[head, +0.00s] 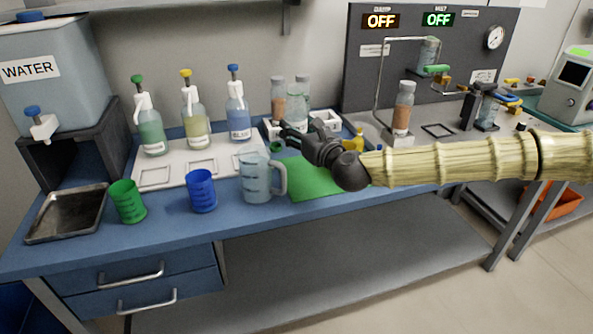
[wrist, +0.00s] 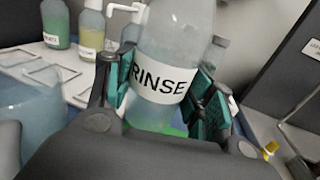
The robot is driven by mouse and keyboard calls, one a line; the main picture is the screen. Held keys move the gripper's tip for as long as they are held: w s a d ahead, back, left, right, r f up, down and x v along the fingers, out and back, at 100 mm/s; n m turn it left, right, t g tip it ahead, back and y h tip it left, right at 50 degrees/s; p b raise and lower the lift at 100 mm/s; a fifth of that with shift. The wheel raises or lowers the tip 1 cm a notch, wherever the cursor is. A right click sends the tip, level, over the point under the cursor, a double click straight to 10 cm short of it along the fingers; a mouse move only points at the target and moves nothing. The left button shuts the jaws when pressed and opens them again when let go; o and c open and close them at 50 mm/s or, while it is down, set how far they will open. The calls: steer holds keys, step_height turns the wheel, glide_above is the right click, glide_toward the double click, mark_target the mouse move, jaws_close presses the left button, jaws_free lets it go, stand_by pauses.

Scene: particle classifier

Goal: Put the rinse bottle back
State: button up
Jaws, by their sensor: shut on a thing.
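The rinse bottle (wrist: 170,50) is a clear, pale bottle with a white label reading RINSE, seen in the wrist view. My gripper (wrist: 165,100) is shut on it, with teal finger pads on both sides of the label. The bottle looks tilted in that view, and its top is cut off. In the head view my gripper (head: 293,134) reaches in from the right, over the back of the blue bench near the green mat (head: 318,182). A pale bottle (head: 297,105) shows just behind the fingers there. Its base is hidden, so I cannot tell if it touches anything.
A white rack (head: 329,118) with bottles, including a brownish one (head: 278,98), stands behind the gripper. A white tray (head: 172,172) holds three pump bottles at left. A clear jug (head: 257,178), blue beaker (head: 202,191) and green beaker (head: 128,202) stand in front.

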steer(key=f, duration=0.5)
steer(key=shift+d+f, duration=0.2)
steer(key=shift+f, duration=2.15)
steer(key=shift+f+b, duration=0.15)
steer(key=shift+b, duration=0.2)
steer(key=o, duration=1.3)
steer(key=shift+r+p, duration=0.25)
steer(key=shift+p, duration=0.05)
steer(key=v, duration=1.2)
steer(key=shift+a+f+b, duration=0.1)
steer(key=shift+f+b, duration=0.05)
steer(key=shift+b, duration=0.15)
